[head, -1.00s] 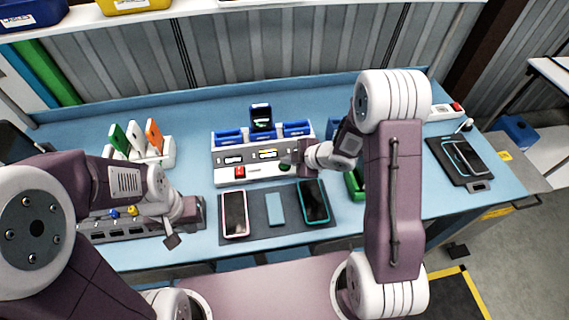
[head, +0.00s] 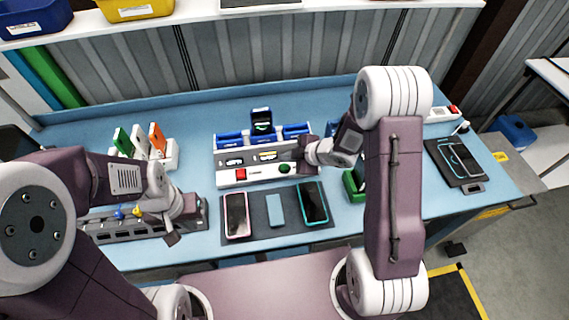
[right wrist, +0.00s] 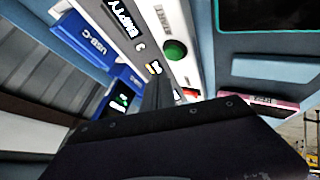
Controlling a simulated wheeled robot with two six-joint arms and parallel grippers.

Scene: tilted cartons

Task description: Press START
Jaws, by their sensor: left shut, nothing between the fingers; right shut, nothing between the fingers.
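A white test station (head: 222,182) stands on the blue bench, with a round green button (head: 285,168) and a red button (head: 241,174) on its front strip. The green button also shows in the right wrist view (right wrist: 175,50). My right gripper (head: 301,158) is shut and empty, just above and right of the green button, apart from it. Its dark fingers (right wrist: 155,95) show in the right wrist view. My left gripper (head: 171,238) is shut and empty near the bench's front left.
A phone (head: 262,121) stands in a blue dock on the station. Two phones (head: 236,214) (head: 313,202) and a blue-grey block (head: 275,210) lie on a dark mat in front. A rack with coloured cards (head: 157,138) stands left. A phone on a black pad (head: 461,158) lies right.

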